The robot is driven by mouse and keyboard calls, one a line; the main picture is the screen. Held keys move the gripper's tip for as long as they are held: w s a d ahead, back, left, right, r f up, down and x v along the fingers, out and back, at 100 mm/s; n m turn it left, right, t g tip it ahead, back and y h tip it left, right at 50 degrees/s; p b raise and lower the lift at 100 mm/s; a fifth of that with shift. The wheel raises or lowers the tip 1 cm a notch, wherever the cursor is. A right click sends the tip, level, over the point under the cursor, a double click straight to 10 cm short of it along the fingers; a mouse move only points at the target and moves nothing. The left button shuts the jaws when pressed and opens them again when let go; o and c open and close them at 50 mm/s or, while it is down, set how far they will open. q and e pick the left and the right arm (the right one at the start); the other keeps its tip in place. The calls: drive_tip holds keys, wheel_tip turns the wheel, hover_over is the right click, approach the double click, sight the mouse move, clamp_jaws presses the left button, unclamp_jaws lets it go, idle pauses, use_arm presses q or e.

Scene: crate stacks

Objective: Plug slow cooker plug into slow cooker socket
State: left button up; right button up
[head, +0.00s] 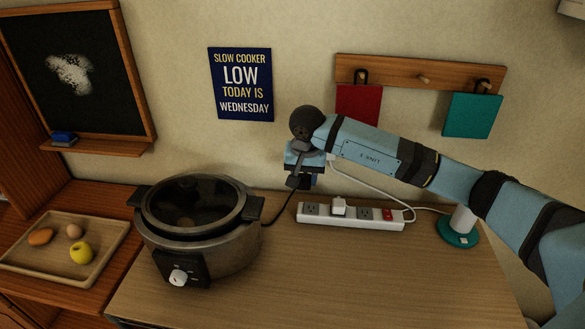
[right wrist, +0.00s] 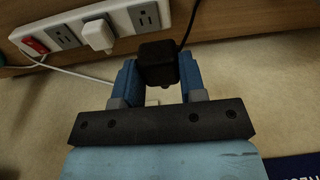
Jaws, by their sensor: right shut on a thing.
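The slow cooker (head: 205,245) stands on the wooden counter with its lid on. Its black cord (head: 284,215) runs up to my right gripper (head: 303,182). In the right wrist view my right gripper (right wrist: 158,85) is shut on the black plug (right wrist: 158,62), which sits between its blue fingers. The white power strip (head: 350,222) lies below and right of the gripper in the head view. Its left socket (head: 312,209) looks empty and also shows in the wrist view (right wrist: 145,17). The plug appears apart from the strip. My left gripper is not in view.
A white plug (head: 338,206) fills the strip's middle socket. An empty socket (head: 364,212) and red switch (head: 388,214) lie to its right. A white cable (head: 365,184) arches behind. A teal-based object (head: 458,232) stands right, a wooden tray (head: 110,262) left. The front counter is clear.

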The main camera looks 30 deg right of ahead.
drive_tip(key=d+f, duration=0.2)
drive_tip(key=shift+d+f, duration=0.15)
drive_tip(key=shift+d, duration=0.2)
drive_tip(key=shift+f, duration=0.15)
drive_tip(key=shift+f+b, duration=1.25)
drive_tip(key=shift+f, duration=1.5)
drive_tip(key=shift+b, duration=0.65)
idle(0.3)
